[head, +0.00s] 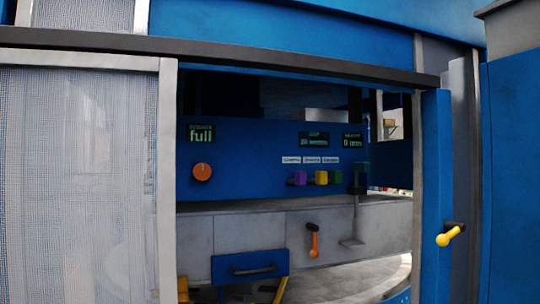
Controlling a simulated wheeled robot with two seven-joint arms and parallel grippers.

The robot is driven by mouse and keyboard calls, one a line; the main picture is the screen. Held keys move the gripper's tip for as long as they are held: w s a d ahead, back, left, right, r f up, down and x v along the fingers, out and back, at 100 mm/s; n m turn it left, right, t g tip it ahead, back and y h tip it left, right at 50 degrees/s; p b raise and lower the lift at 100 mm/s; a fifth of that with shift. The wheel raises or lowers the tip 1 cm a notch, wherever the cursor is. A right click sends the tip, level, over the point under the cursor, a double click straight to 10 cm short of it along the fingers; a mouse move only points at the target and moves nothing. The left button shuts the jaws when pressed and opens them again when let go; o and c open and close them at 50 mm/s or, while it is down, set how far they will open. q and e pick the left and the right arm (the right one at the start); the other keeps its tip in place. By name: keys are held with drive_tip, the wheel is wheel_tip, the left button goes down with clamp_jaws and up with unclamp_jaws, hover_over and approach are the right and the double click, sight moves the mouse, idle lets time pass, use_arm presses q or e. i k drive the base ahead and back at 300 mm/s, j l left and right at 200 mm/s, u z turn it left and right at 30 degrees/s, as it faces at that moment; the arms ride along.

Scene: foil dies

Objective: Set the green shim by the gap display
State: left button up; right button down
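The green shim (336,177) is a small block on the blue panel, at the right end of a row with a yellow block (321,177) and a purple block (300,178). Small white labels (311,160) sit above the row. A dark display with green text (318,140) is above the labels; it seems to be the gap display, but its small text is blurred. Another dark display (352,141) to its right seems to read 0 mm. Neither of my grippers shows in the head view.
A mesh screen (80,180) in a grey frame covers the left. A blue post (434,195) with a yellow handle (450,236) stands right of the opening. Inside are an orange knob (202,172) under a "full" display, an orange lever (314,241) and a blue drawer (250,266).

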sight(336, 176)
drive_tip(key=l+u, duration=0.75)
drive_tip(key=l, duration=0.3)
drive_tip(key=l+u, duration=0.4)
drive_tip(key=k+l, duration=0.05)
drive_tip(key=l, duration=0.05)
